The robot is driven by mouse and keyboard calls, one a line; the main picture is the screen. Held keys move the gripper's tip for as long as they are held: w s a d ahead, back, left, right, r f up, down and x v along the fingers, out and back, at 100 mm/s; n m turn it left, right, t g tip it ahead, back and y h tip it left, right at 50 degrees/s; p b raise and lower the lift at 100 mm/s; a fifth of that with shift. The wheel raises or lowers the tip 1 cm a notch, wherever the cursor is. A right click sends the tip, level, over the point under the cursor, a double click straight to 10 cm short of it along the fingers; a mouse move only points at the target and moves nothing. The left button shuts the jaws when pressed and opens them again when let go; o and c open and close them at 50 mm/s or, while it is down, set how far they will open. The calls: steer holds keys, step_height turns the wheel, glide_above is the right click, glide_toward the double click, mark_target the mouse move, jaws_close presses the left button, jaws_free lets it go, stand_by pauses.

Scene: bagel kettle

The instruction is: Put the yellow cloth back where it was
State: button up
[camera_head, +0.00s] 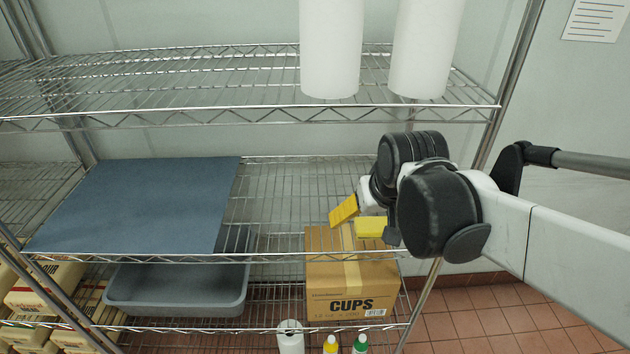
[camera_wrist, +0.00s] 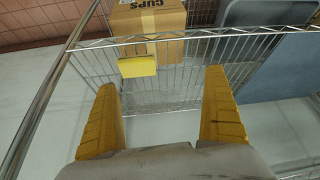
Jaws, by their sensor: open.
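The yellow cloth (camera_head: 370,228) looks like a small folded block. It sits on the middle wire shelf near its front edge, at the right part, above the cups box. In the wrist view the cloth (camera_wrist: 137,66) lies just beyond my fingertips, nearer the left finger. My gripper (camera_wrist: 161,80) is open, with two yellow ridged fingers spread wide and nothing between them. In the head view one yellow finger of my gripper (camera_head: 343,210) shows just left of the cloth; the other is hard to make out.
A blue-grey board (camera_head: 140,205) covers the left of the middle shelf (camera_head: 275,195). A grey tub (camera_head: 180,290) and a cups box (camera_head: 350,280) stand below. White rolls (camera_head: 330,50) stand on the upper shelf. A shelf post rises right of my gripper. The wire shelf behind the cloth is bare.

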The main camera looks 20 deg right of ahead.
steer(key=s+a+n+t, duration=0.1)
steer(key=s+a, duration=0.6)
steer(key=s, duration=0.1)
steer(key=shift+n+t+y, duration=0.3)
steer(key=shift+n+y, duration=0.1)
